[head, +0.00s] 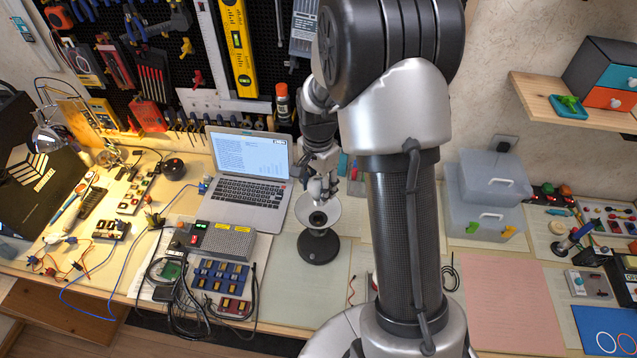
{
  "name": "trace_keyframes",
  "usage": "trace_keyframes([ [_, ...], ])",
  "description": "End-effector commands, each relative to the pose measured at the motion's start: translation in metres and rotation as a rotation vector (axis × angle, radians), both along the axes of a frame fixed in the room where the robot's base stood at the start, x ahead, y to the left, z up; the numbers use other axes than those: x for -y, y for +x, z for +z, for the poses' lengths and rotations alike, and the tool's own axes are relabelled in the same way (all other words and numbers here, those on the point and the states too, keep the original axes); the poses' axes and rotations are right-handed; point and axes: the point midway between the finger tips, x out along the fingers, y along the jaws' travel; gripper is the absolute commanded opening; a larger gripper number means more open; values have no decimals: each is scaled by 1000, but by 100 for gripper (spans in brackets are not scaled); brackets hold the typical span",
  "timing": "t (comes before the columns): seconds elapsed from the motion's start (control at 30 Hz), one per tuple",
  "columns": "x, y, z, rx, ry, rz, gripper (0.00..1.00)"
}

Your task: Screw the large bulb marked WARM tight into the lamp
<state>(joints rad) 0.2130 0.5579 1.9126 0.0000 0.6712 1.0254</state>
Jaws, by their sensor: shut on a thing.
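The lamp stands upright on the bench right of the laptop. It has a pale cone-shaped shade (334,209) that opens upward and a round dark base (319,248). A dark round spot shows at the bottom of the shade. My gripper (321,190) points down at the shade's upper rim, shut on a small pale thing that looks like the bulb. The fingers largely hide it, and no WARM mark is readable. I cannot tell whether it touches the socket.
An open laptop (247,190) stands close left of the lamp. A grey box with lit buttons (228,240), blue trays and cables lie at front left. Clear storage boxes (485,220) stand on the right. My arm hides the bench just right of the lamp.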

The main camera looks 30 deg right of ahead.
Motion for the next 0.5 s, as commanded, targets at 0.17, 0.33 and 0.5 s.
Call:
trace_keyframes([
  [0.17, 0, 0, -22, 0, 0, 0, 24],
  [0.33, 0, 0, -39, 0, 0, 0, 24],
  [0.5, 0, 0, -56, 0, 0, 0, 24],
])
